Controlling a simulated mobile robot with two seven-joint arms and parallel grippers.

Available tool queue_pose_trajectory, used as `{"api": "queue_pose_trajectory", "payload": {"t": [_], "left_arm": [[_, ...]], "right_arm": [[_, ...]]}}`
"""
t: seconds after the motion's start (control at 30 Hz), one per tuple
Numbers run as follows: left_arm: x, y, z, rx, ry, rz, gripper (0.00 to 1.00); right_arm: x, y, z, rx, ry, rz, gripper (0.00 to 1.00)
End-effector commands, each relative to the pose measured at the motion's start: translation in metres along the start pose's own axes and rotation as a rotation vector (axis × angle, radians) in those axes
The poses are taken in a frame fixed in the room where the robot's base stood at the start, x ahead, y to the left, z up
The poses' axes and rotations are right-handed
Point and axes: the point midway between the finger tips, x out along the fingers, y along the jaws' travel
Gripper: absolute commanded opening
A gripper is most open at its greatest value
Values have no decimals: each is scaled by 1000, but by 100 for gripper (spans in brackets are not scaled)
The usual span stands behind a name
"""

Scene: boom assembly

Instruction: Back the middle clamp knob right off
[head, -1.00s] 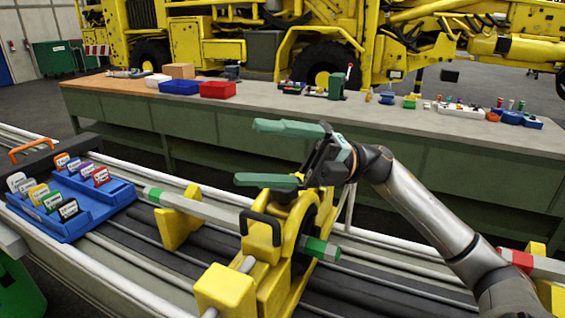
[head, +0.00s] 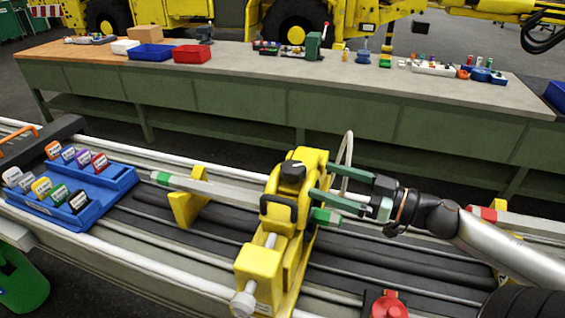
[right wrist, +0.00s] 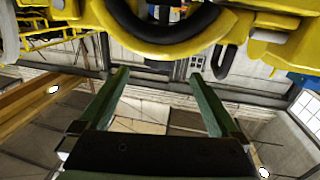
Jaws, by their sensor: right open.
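The yellow clamp (head: 297,225) stands in the middle of the rails around a grey bar (head: 220,191) with green bands. A black knob (head: 292,172) is on its top, and a pale round knob (head: 243,303) is at the near end of its rod. I cannot tell which is the named knob. My right gripper (head: 318,180) is open, its green fingers pointing left at the clamp's right side, near the top. Contact cannot be told. In the right wrist view the gripper (right wrist: 159,73) is empty between its fingers, with yellow clamp parts ahead.
A blue tray (head: 125,181) of labelled cards lies on the rails at left. A red knob-like part (head: 388,304) is at the bottom right. A red-banded bar (head: 515,220) lies beyond my right arm. A long workbench (head: 240,58) with bins runs behind.

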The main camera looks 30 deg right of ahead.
Motion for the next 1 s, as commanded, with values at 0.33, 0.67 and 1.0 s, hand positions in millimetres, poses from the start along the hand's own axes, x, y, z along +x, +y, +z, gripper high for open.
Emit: {"api": "queue_pose_trajectory", "payload": {"t": [0.33, 0.67, 1.0], "left_arm": [[6, 1, 9, -1, -6, 2, 50], [8, 1, 11, -1, -7, 3, 50], [5, 2, 8, -1, -6, 4, 50]], "right_arm": [[44, 0, 0, -6, 3, -3, 98], [76, 0, -2, -5, 4, -2, 98], [102, 0, -2, -4, 4, 0, 98]]}}
